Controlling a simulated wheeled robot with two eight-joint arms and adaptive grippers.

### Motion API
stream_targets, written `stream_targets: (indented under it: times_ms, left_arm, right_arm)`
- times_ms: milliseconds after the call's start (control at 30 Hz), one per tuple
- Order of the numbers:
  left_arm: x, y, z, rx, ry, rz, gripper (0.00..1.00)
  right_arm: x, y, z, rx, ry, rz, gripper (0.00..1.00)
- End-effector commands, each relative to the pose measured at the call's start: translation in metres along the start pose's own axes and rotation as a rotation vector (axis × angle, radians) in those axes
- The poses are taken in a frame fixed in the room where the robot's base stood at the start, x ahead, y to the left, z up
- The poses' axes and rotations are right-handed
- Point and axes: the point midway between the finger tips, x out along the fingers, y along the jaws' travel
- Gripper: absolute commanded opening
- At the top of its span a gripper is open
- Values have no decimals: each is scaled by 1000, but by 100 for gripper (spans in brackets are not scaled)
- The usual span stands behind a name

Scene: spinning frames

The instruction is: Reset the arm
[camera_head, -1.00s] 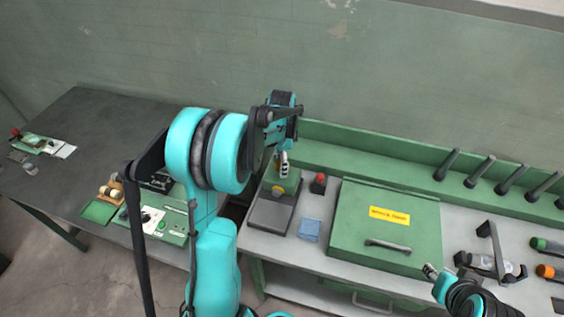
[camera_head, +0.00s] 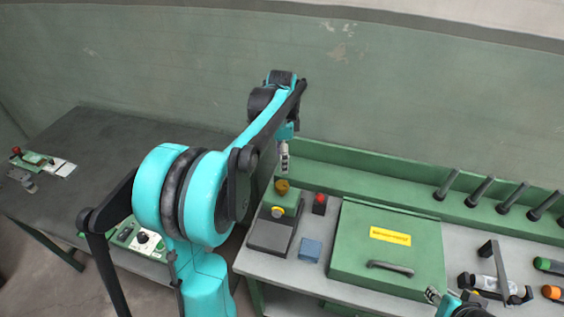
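My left arm reaches in from the left, over the gap between the two tables. Its gripper (camera_head: 284,158) points down above the left end of the green workbench, apart from the small brown knob (camera_head: 282,187) below it. The gripper is small in view, and I cannot tell whether its fingers are open or shut. My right gripper (camera_head: 433,295) shows at the bottom edge, in front of the green box. Its fingertips are visible, but their opening is unclear. Nothing is seen held in either gripper.
The workbench holds a dark box with a yellow button (camera_head: 277,212), a red-topped block (camera_head: 320,203), a blue block (camera_head: 310,250) and a green lidded box (camera_head: 355,225). Black pegs (camera_head: 481,191) line its back. A dark table (camera_head: 90,150) stands left, mostly clear.

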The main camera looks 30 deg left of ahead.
Motion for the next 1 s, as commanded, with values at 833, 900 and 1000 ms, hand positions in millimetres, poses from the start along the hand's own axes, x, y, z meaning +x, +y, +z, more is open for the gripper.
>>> stream_targets:
  times_ms: [833,900,1000]
  left_arm:
    - [10,105,-16,-338,150,-191,61]
    - [18,129,-16,-423,204,-225,61]
    - [34,163,-15,-541,290,-261,61]
  right_arm:
    - [32,0,23,0,0,0,40]
    - [38,0,27,0,0,0,40]
    - [47,0,34,0,0,0,40]
